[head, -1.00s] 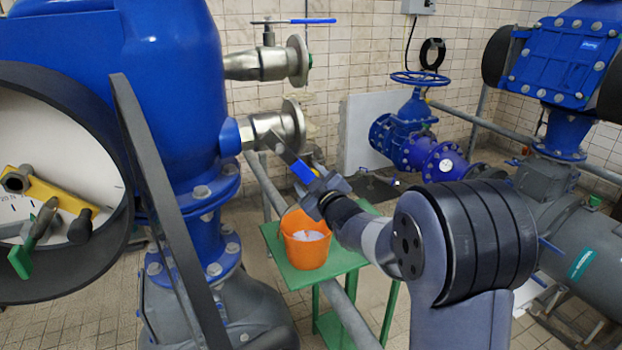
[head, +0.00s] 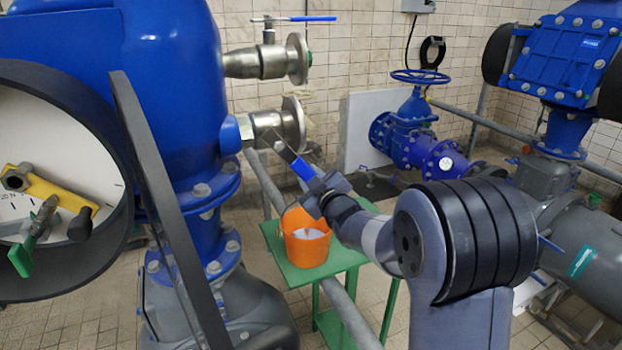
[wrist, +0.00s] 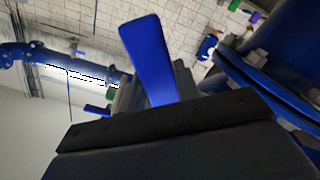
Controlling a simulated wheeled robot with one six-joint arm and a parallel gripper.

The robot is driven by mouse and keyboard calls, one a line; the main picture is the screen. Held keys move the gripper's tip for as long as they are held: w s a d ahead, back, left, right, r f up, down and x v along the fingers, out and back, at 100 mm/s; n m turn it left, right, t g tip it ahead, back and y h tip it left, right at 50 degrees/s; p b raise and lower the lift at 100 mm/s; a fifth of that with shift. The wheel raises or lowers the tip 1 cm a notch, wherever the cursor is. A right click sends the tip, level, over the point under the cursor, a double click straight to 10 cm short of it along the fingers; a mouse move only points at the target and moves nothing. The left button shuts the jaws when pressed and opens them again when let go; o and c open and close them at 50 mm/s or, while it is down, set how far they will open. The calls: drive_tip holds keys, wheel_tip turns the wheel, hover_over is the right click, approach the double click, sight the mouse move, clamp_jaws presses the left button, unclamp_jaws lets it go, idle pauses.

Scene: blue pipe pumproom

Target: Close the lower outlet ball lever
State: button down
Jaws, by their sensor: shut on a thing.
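The lower outlet ball valve (head: 277,129) is a metal fitting with a round flange on the side of the blue vessel. Its lever has a blue grip (head: 303,169) and slants down to the right, in front of the valve. My gripper (head: 314,184) is shut on the blue grip. In the wrist view the blue lever grip (wrist: 147,55) rises from behind the dark edge of my gripper. The fingertips are mostly hidden there.
The upper outlet valve (head: 268,60) has a level blue lever (head: 312,19). An orange bucket (head: 305,238) stands on a green table (head: 345,256) below my gripper. A large gauge (head: 65,180) and dark bar are at left. A blue handwheel valve (head: 419,130) stands behind.

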drive_tip(key=shift+a+f, duration=0.1)
drive_tip(key=shift+f, duration=0.05)
drive_tip(key=shift+s+a+f+m+b, duration=0.3)
drive_tip(key=shift+a+f+m+b, duration=0.35)
drive_tip(key=shift+b, duration=0.45)
drive_tip(key=s+a+f+m+b, duration=0.1)
drive_tip(key=s+a+m+b, duration=0.1)
drive_tip(key=a+m+b, duration=0.4)
drive_tip(key=shift+s+f, duration=0.15)
drive_tip(key=shift+s, duration=0.15)
drive_tip(key=shift+m, duration=0.25)
drive_tip(key=c, duration=1)
unclamp_jaws()
drive_tip(key=shift+s+a, duration=0.1)
drive_tip(key=shift+a, duration=0.05)
drive_tip(key=shift+c, duration=0.2)
